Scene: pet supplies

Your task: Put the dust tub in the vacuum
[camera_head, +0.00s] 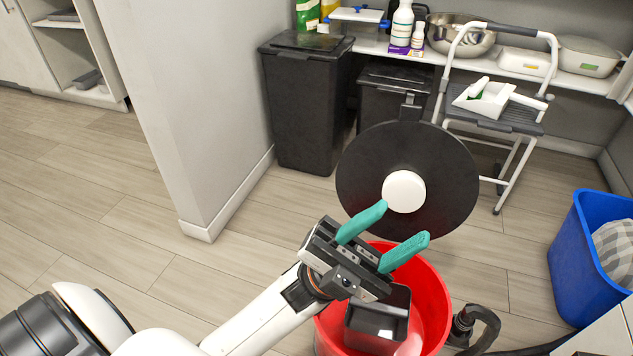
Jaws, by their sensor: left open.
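The vacuum (438,300) is a red round canister at the bottom middle of the head view. Its round black lid (450,165) with a white disc stands raised behind the opening. A dark rectangular tub (378,321), which looks like the dust tub, sits inside the red canister. My gripper partly hides it, so I cannot tell how it is seated. My left gripper (396,228) is open over the canister, its two teal fingers spread and pointing toward the lid. Nothing shows between them. My right gripper is not in view.
A black hose (487,327) lies right of the canister. A blue bin (578,262) with cloth stands at the right. Black bins (305,110), a step stool (515,120) with a dustpan, and a laden shelf are behind. A grey wall (190,110) juts out at left. Floor at left is clear.

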